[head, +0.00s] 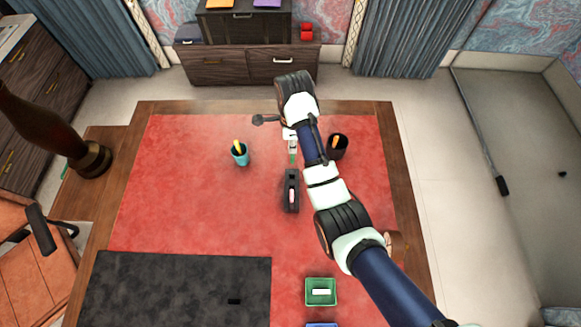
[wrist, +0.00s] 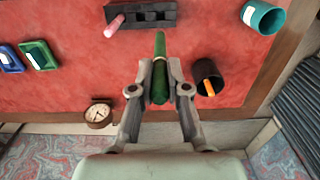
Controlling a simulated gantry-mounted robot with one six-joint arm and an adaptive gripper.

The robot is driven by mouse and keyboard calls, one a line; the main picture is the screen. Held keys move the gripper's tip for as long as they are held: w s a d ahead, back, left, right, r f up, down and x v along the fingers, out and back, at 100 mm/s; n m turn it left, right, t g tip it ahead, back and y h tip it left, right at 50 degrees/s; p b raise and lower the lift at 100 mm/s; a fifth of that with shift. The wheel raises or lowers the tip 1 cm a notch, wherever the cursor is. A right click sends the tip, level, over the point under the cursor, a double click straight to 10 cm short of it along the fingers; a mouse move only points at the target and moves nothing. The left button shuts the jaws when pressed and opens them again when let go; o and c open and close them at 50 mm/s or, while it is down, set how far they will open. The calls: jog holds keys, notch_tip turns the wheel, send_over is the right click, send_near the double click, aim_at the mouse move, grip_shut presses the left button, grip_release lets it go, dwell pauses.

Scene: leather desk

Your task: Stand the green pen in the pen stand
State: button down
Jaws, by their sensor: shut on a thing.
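My gripper (wrist: 160,68) is shut on the green pen (wrist: 159,85), gripping it between both fingertips. In the wrist view the pen points away from me, its far end close to the black slotted block (wrist: 152,14), which looks like the pen stand. I cannot tell whether they touch. In the head view my gripper (head: 292,146) and the green pen (head: 293,158) are just behind the block (head: 291,179). A pink pen (wrist: 115,24) sticks up at one end of the block and also shows in the head view (head: 292,196).
A teal cup (head: 240,157) with a yellow item stands left. A black cup (head: 343,147) with an orange item stands right, near my arm. A green tray (head: 309,300), a blue tray (wrist: 9,66) and a clock (wrist: 98,114) lie apart.

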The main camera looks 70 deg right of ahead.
notch_tip(320, 180, down, 16)
jog(key=b, duration=0.1)
jog(key=shift+b, duration=0.35)
jog(key=c, duration=1.2)
grip_release()
jog(key=shift+o, duration=0.2)
notch_tip(320, 180, up, 12)
jog(key=shift+r+p, duration=0.15)
jog(key=shift+p, duration=0.95)
